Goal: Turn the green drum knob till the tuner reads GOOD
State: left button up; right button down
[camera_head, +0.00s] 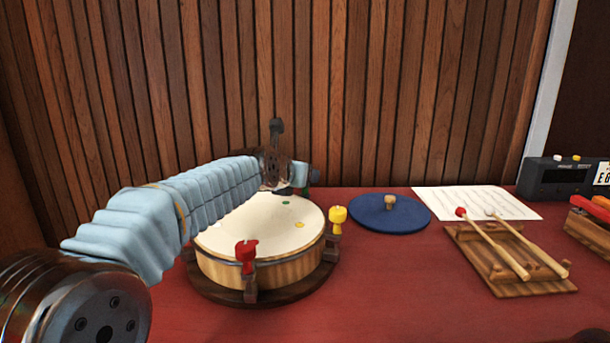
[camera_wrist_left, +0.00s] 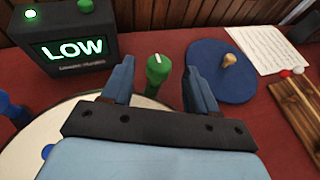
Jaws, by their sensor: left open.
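The drum (camera_head: 255,235) stands on the red table, with a red knob (camera_head: 246,256) and a yellow knob (camera_head: 338,218) at its rim. The green knob (camera_wrist_left: 158,70), with a white mark on top, is upright at the rim in the left wrist view. My left gripper (camera_wrist_left: 158,84) is open, one finger on each side of the green knob, with gaps visible. In the head view this gripper (camera_head: 300,174) is at the drum's far side and mostly hides that knob. The tuner (camera_wrist_left: 72,50) reads LOW in green letters. My right gripper is not in view.
A blue knob (camera_wrist_left: 12,108) is at the drum's left rim. Right of the drum are a round blue pad (camera_head: 390,222), a paper sheet (camera_head: 470,204), a wooden rack (camera_head: 490,262) with two mallets, and a dark box (camera_head: 555,178). A slatted wall stands behind.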

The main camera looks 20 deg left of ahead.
pick_arm(q)
jog(key=shift+x, duration=2)
jog(key=shift+a, duration=0.1)
jog(key=c, duration=1)
